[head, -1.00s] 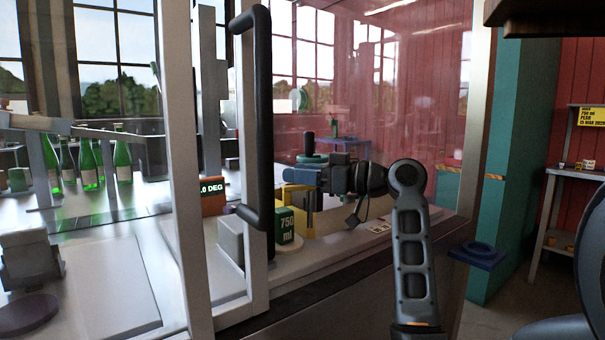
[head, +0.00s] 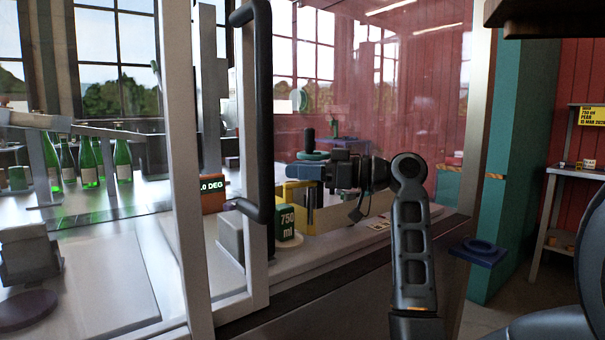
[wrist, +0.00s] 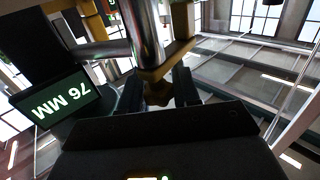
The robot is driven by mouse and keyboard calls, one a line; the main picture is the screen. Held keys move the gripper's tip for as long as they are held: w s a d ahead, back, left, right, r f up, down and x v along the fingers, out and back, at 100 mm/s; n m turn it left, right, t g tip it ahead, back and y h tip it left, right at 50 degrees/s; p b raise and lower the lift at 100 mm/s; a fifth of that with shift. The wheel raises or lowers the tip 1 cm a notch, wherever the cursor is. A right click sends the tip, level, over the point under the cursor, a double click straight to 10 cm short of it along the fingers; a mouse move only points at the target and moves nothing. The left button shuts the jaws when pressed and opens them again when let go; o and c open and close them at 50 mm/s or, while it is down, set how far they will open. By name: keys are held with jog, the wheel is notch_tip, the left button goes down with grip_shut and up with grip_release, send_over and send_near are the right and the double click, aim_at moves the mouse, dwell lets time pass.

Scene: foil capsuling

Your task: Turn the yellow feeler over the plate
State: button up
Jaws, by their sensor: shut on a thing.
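In the wrist view, the two dark fingers of my gripper (wrist: 158,92) are closed around a yellow-brown piece (wrist: 157,86), which I take to be the feeler's end. A yellow arm (wrist: 180,52) runs up from it beside a shiny metal post (wrist: 143,35). In the head view, my gripper (head: 290,171) reaches left at the yellow gauge (head: 292,193), covering part of it; the feeler itself is hard to make out there. How the feeler lies over the plate cannot be told.
A dark display (wrist: 62,108) reads "76 MM" beside the gripper. A grey box (head: 229,236) and an orange display (head: 212,194) stand left of the gauge. A frame with a black vertical handle (head: 262,120) stands close in front. Green bottles (head: 88,163) are farther left.

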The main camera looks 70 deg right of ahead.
jog(key=o, duration=1)
jog(key=shift+s+d, duration=0.2)
jog(key=shift+s, duration=1.1)
jog(key=shift+s+d, duration=0.15)
jog(key=shift+s, duration=1.1)
jog(key=shift+s+d, duration=0.2)
jog(key=shift+s, duration=1.1)
